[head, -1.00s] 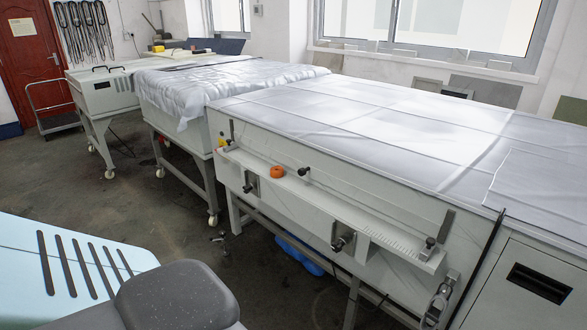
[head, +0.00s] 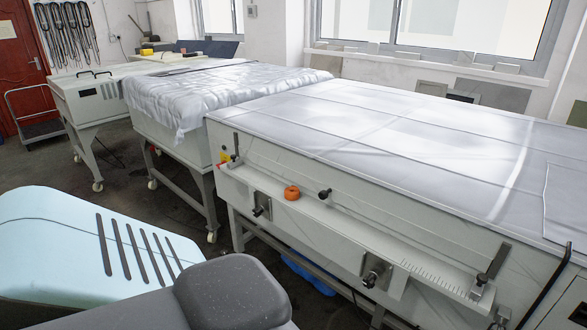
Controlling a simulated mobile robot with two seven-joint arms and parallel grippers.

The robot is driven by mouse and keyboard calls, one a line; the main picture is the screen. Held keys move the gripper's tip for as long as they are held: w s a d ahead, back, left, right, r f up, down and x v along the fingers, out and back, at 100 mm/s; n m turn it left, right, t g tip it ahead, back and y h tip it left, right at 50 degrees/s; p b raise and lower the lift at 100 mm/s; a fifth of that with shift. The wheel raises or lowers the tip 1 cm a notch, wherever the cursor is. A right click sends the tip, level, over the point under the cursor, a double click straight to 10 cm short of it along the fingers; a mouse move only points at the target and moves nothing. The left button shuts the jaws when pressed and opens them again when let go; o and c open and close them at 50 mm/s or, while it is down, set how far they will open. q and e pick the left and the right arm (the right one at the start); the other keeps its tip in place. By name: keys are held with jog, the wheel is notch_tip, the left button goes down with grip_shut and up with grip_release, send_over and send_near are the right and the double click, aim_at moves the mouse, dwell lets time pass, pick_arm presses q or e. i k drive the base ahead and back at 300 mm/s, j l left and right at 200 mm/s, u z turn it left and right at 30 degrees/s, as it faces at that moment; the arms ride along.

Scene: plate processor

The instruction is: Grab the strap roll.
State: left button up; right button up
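The strap roll seems to be the small orange ring-shaped roll (head: 292,193). It sits on the narrow ledge (head: 345,232) along the front side of the large white machine, left of a black knob (head: 325,194). Nothing touches it apart from the ledge. Neither of my grippers is in view. Only light blue and dark grey parts of my own body show at the lower left, well apart from the roll.
The machine's flat top (head: 400,130) is covered with silvery sheeting. A second table with a silvery quilted cover (head: 225,85) stands behind on the left. Dark floor (head: 60,170) is open at left.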

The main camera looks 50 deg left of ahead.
aim_at(292, 193)
jog(key=j+z, duration=0.1)
jog(key=j, duration=2)
jog(key=k, duration=0.1)
